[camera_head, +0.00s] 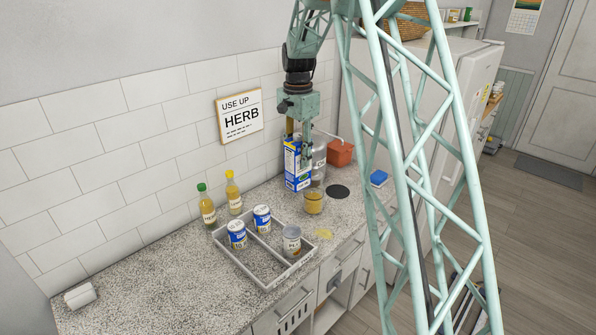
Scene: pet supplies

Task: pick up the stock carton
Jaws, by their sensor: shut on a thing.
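The stock carton (292,166) is a blue and white box standing upright at the back of the speckled counter, near the tiled wall. My gripper (300,147) comes down from above and is shut on the upper part of the carton. One finger shows in front of the carton's face and part of the other shows behind its top edge. I cannot tell whether the carton's base touches the counter.
A clear jar (319,163) stands close to the carton's right, and a glass of amber contents (313,203) is in front. A grey divided tray (270,277) holds several cans. Two bottles (208,207) stand left. An orange-red container (341,152) sits behind right. The counter's left part is mostly clear.

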